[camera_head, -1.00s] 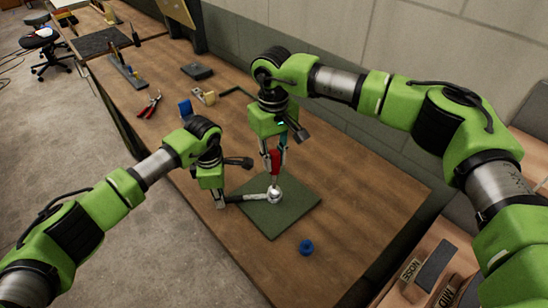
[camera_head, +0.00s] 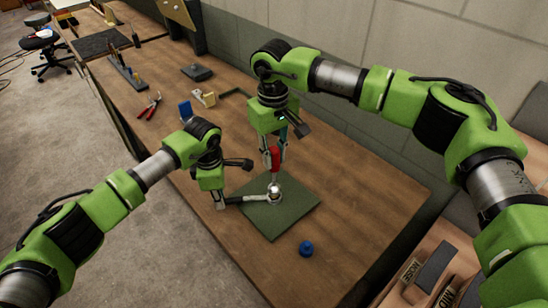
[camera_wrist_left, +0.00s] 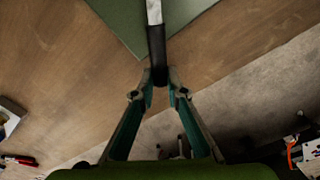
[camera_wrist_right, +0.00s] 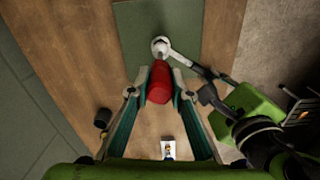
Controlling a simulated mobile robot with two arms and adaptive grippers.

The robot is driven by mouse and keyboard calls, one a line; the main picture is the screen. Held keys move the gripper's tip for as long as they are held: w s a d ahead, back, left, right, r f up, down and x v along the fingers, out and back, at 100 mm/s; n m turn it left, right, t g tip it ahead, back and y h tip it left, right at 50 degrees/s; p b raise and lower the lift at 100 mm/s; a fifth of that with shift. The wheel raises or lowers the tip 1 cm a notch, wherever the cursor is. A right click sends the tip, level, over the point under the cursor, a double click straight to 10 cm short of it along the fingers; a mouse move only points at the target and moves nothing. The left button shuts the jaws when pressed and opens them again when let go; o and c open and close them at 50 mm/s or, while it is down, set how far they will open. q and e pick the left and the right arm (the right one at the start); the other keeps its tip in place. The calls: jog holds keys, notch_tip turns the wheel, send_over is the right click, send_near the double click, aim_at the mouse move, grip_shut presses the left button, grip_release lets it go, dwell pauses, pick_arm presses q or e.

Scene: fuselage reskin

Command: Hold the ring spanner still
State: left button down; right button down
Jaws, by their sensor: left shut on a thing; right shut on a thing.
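The ring spanner (camera_head: 245,199) lies over the green mat (camera_head: 290,217), its dark handle to the left and its ring end at a shiny round metal piece (camera_head: 274,190). My left gripper (camera_head: 220,201) is shut on the handle end; the left wrist view shows the dark handle (camera_wrist_left: 157,50) between its fingertips (camera_wrist_left: 159,80). My right gripper (camera_head: 273,160) is shut on a red-handled tool (camera_head: 275,158), which stands upright above the round metal piece. The red handle (camera_wrist_right: 159,83) fills its fingers in the right wrist view. The fit of the ring around the piece is too small to tell.
A blue ring-shaped item (camera_head: 306,248) lies on the wooden bench (camera_head: 370,210) in front of the mat. Red pliers (camera_head: 149,105), a blue item (camera_head: 185,108) and a dark block (camera_head: 197,72) lie farther back. The bench right of the mat is clear.

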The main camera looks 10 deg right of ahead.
jog(key=shift+r, duration=0.25)
jog(key=shift+r, duration=2.4)
pick_arm(q)
jog(key=c, duration=1.9)
grip_release()
jog(key=r, duration=1.2)
jog(key=shift+s, duration=0.25)
